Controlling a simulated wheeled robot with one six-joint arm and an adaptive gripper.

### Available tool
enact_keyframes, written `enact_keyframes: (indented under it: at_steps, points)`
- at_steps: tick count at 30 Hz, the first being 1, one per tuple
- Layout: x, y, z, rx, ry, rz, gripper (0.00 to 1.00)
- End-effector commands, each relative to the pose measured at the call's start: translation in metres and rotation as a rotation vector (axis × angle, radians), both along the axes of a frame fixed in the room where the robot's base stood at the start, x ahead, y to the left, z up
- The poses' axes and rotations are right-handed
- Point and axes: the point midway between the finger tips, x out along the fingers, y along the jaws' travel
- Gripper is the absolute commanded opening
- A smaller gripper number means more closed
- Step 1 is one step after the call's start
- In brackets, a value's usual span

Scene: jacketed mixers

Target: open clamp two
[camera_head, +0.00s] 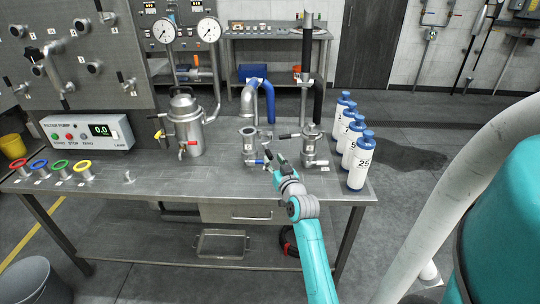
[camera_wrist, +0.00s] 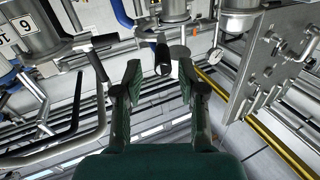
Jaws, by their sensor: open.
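Two steel jacketed mixers, a left one (camera_head: 249,146) and a right one (camera_head: 311,147), stand on the steel bench. A dark handle (camera_head: 288,136) sticks out at the right mixer's upper left side. My gripper (camera_head: 275,160) is between the two mixers, in front of them. In the wrist view my gripper (camera_wrist: 160,72) is open, with its two green-padded fingers apart. A black-ended handle (camera_wrist: 162,56) shows between and just beyond the fingertips; I cannot tell whether it is touched. Which fitting is clamp two cannot be read.
Several white bottles with blue caps (camera_head: 359,165) stand at the bench's right end. A steel vessel (camera_head: 185,126) and a readout box (camera_head: 88,132) stand to the left. The bench's front middle is bare.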

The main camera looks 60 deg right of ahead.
Motion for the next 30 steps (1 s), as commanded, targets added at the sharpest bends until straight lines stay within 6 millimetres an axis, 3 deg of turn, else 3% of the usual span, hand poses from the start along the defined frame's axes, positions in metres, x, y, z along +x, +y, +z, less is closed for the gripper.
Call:
enact_keyframes:
  at_steps: [6,12,30]
  points:
    - [-0.03,0.026,-0.001,0.001,0.002,-0.001,0.4]
    - [-0.044,0.038,0.0,0.001,0.0,-0.001,0.4]
    - [-0.047,0.041,0.0,0.0,0.0,0.0,0.4]
